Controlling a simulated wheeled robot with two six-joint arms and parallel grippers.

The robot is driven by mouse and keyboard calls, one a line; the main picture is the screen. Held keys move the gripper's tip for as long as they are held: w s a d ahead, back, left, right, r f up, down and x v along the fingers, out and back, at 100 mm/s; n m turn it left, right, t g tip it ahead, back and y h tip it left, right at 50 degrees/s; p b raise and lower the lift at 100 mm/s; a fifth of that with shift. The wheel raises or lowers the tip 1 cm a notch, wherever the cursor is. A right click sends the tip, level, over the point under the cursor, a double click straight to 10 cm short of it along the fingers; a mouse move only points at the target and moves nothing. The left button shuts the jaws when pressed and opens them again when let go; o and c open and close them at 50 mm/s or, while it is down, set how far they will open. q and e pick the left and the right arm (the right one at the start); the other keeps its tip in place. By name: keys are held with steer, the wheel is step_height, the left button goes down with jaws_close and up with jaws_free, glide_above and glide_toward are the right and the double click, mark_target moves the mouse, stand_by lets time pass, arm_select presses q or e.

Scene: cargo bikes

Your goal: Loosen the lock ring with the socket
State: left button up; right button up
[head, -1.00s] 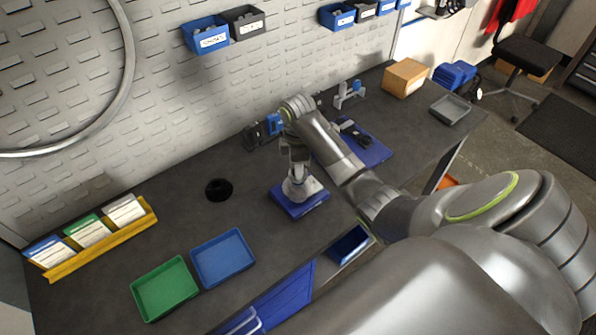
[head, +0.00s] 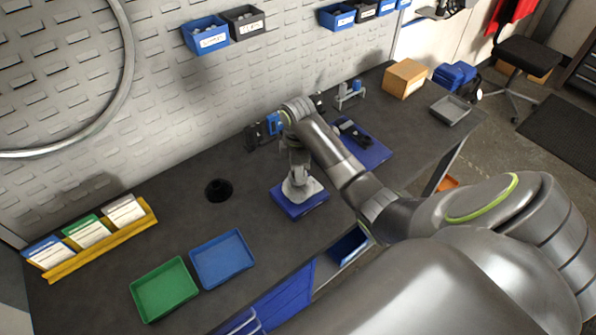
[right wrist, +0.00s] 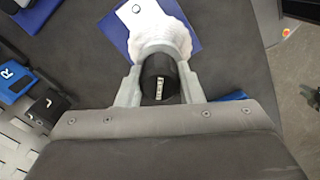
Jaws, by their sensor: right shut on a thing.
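My right gripper (head: 297,178) points down over a blue block (head: 301,208) near the middle of the workbench. In the right wrist view, its fingers (right wrist: 158,88) are shut on a black round socket (right wrist: 160,66) with a pale label. The socket stands over a pale, rounded part (right wrist: 172,27) on the blue block, which also shows in this view (right wrist: 112,35). The socket's lower end and the lock ring are hidden, so I cannot tell how they engage. My left gripper is not in view.
A black cone-shaped piece (head: 219,189) stands left of the block. A blue tray (head: 223,258) and a green tray (head: 165,289) lie at the front left. A blue mat (head: 368,152) with dark tools lies behind my right forearm. The bench between cone and trays is clear.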

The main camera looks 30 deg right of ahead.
steer(key=shift+s+f+p, duration=0.1)
steer(key=shift+p, duration=0.25)
jaws_close()
steer(key=n, duration=0.6)
stand_by(0.4)
steer(key=shift+n, duration=0.3)
steer(key=n, duration=0.4)
steer(key=shift+s+f, duration=0.1)
steer(key=shift+n, duration=1.1)
steer(key=shift+n, duration=0.9)
